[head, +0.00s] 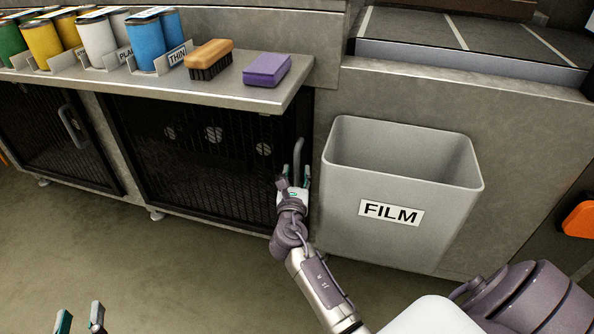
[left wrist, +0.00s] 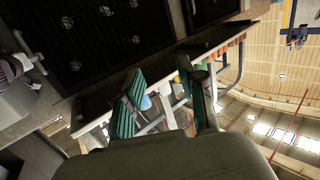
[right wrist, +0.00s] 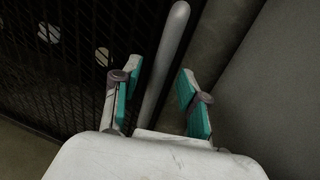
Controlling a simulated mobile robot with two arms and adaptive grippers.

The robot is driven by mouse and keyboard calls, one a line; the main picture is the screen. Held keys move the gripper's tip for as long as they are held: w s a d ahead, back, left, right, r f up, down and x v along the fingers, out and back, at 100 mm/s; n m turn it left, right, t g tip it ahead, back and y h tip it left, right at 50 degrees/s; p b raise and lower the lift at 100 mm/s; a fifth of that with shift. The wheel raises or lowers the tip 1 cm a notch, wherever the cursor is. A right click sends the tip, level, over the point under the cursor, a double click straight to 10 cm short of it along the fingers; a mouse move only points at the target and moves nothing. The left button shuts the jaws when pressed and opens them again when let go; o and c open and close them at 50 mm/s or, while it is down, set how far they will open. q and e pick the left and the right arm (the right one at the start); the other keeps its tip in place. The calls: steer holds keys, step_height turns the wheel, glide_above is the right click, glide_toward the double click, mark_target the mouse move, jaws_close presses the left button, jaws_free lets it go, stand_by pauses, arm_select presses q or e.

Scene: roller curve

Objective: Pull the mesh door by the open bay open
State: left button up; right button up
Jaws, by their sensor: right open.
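The black mesh door (head: 195,165) under the counter looks shut; pale round shapes show through its mesh. Its upright bar handle (head: 298,153) is at its right edge, beside the bin. My right gripper (head: 293,180) is at the handle's lower part. In the right wrist view the handle (right wrist: 166,60) runs between the two spread fingers (right wrist: 160,95), with a gap on the right side; contact on the left cannot be told. My left gripper (head: 80,318) is low at the left, away from the door, with fingers apart and empty in the left wrist view (left wrist: 165,100).
A grey FILM bin (head: 365,235) stands right of the handle, close to my right gripper. Another mesh door (head: 40,140) with a handle is at the left. The floor in front is clear.

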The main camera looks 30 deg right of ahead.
arm_select(q)
steer(key=shift+w+d+r+t+h, duration=0.15)
steer(key=shift+r+t+h, duration=0.25)
steer(key=shift+r+t, duration=0.65)
arm_select(e)
steer(key=shift+x, duration=1.3)
arm_select(q)
steer(key=shift+r+g, duration=0.2)
steer(key=shift+g, duration=0.05)
arm_select(e)
jaws_close()
